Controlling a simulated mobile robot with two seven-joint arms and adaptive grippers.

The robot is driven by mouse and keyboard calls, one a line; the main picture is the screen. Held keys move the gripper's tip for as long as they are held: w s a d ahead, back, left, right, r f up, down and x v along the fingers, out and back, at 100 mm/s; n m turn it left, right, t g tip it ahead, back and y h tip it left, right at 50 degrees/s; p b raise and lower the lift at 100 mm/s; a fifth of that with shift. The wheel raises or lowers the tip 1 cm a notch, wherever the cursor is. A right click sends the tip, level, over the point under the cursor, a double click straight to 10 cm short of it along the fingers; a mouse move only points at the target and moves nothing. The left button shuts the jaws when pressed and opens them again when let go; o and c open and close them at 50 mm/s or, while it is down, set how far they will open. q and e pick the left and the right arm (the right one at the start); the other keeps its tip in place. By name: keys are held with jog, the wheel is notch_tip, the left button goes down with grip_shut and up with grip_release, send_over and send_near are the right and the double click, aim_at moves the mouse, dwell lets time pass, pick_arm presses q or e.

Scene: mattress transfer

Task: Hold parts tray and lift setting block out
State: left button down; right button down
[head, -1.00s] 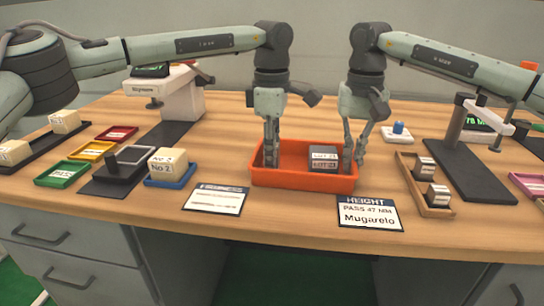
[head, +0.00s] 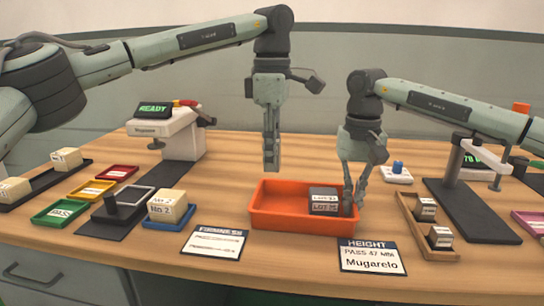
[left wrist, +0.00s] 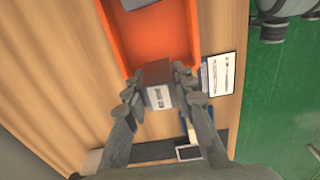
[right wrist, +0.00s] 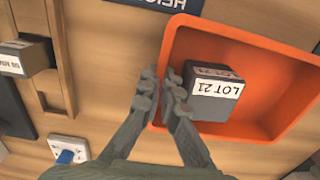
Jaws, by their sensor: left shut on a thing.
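The orange parts tray (head: 290,222) rests on the table. My left gripper (head: 271,165) is raised above and behind its left part. In the left wrist view the left gripper (left wrist: 157,92) is shut on a dark block with a white label (left wrist: 157,96); that block is hard to make out in the head view. A dark block labelled LOT 21 (head: 323,196) sits in the tray's right part and also shows in the right wrist view (right wrist: 212,95). My right gripper (head: 354,208) straddles the tray's right wall, its fingers (right wrist: 161,95) close together on either side of the rim.
A wooden tray with blocks (head: 406,208) stands close on the right. A blue tray with a cream block (head: 171,208) is at left. Scales stand at the back left.

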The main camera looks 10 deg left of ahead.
jog(key=c, duration=1.6)
grip_release()
jog(key=shift+c, duration=0.2)
jog(key=shift+r, duration=0.1)
